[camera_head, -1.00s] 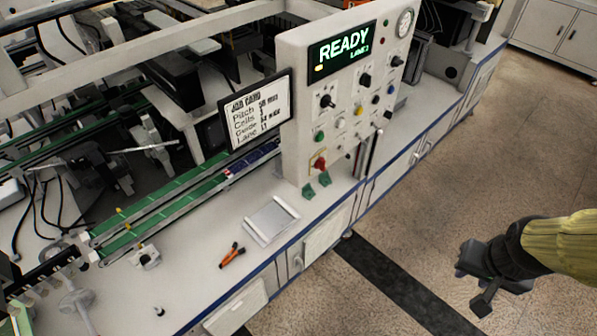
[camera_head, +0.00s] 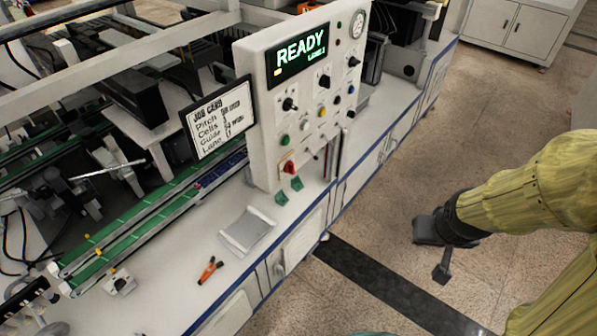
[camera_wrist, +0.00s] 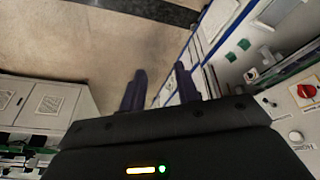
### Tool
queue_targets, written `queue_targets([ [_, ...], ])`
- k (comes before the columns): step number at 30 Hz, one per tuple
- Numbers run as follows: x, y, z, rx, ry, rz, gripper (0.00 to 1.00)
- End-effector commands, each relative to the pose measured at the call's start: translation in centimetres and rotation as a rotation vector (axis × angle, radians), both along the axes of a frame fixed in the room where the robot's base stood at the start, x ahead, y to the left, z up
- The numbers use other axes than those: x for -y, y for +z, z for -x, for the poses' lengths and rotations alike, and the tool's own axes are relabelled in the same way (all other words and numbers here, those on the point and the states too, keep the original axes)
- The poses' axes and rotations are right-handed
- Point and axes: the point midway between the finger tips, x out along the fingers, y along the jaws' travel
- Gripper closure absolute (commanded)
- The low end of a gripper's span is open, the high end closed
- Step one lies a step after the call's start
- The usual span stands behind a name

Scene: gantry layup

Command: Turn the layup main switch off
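The control panel (camera_head: 262,115) stands upright on the machine's white bench, with a lit READY display (camera_head: 301,52). Low on it is a red rotary switch (camera_head: 289,167), which looks like the main switch; its exact handle angle is too small to tell. The red switch also shows at the right edge of the wrist view (camera_wrist: 306,90). My gripper (camera_head: 436,252) hangs over the floor to the right of the panel, well apart from it. In the wrist view its two dark fingers (camera_wrist: 160,90) are spread with nothing between them.
Black selector knobs and coloured buttons sit above the red switch. A job card (camera_head: 220,118) stands left of the panel. Orange-handled pliers (camera_head: 210,270) and a tray (camera_head: 247,231) lie on the bench. Green conveyor lanes (camera_head: 130,236) run behind. The floor (camera_head: 395,190) beside the bench is clear.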

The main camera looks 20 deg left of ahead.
Motion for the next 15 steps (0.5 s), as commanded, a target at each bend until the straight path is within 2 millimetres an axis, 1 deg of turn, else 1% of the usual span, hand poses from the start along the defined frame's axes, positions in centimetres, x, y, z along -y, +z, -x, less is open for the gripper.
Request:
queue_targets([
  [1,0.0,-1.3,-1.5,0.041,0.046,0.013,0.68],
  [3,-0.5,-2.2,-4.1,0.122,0.132,0.025,0.68],
  [5,-1.2,-3.1,-6.1,0.196,0.213,0.024,0.68],
  [6,-1.9,-3.7,-7.4,0.245,0.27,0.016,0.68],
  [8,-3.1,-4.4,-9.2,0.317,0.351,-0.006,0.68],
  [9,-4.1,-4.8,-10.1,0.365,0.407,-0.028,0.68],
  [11,-5.7,-5.5,-11.3,0.435,0.488,-0.07,0.68],
  [12,-6.8,-5.9,-12.0,0.483,0.54,-0.105,0.68],
  [15,-9.8,-6.6,-12.8,0.598,0.665,-0.213,0.68],
])
